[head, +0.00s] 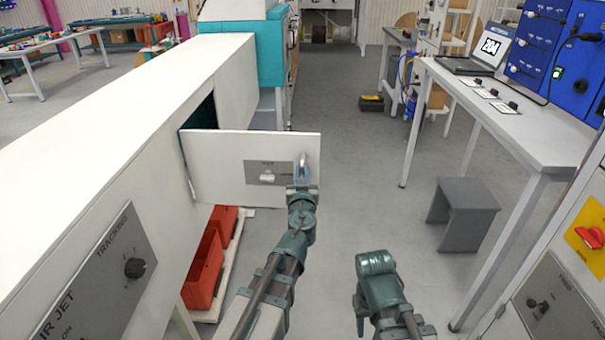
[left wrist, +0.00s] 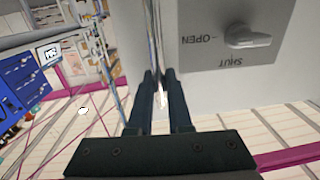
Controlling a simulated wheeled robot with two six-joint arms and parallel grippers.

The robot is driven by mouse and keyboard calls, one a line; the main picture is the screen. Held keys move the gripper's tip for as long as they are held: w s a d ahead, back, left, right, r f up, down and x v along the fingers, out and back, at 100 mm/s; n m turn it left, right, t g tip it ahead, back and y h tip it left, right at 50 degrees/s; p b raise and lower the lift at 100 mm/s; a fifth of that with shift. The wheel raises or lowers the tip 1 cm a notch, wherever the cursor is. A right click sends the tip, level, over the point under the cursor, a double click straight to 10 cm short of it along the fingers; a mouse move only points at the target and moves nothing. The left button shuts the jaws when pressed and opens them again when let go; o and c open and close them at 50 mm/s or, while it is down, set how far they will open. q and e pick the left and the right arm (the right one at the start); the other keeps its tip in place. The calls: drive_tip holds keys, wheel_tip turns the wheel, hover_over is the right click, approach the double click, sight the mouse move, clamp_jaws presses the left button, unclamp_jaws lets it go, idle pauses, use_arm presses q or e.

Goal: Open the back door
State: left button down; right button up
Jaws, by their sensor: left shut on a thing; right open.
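The back door (head: 222,165) is a white panel that stands swung out from the side of the long white machine, with a dark opening behind it. A grey plate (head: 268,172) with a pale knob is on its face. In the left wrist view the knob (left wrist: 247,38) lies beside the words OPEN and SHUT. My left gripper (head: 302,181) is shut on the door handle (head: 303,165) near the free edge; its fingers also show in the left wrist view (left wrist: 160,95). My right gripper (head: 362,312) is low at the front, away from the door; its jaws are hardly visible.
Red bins (head: 204,270) stand on a pallet under the door, beside the machine (head: 95,130). A grey stool (head: 462,213) and a white table (head: 520,125) with a laptop are on the right. The aisle floor (head: 365,180) between is clear.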

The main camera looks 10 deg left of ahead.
use_arm(q)
drive_tip(key=c, duration=0.8)
unclamp_jaws()
drive_tip(key=shift+c, duration=0.2)
drive_tip(key=shift+s, duration=0.15)
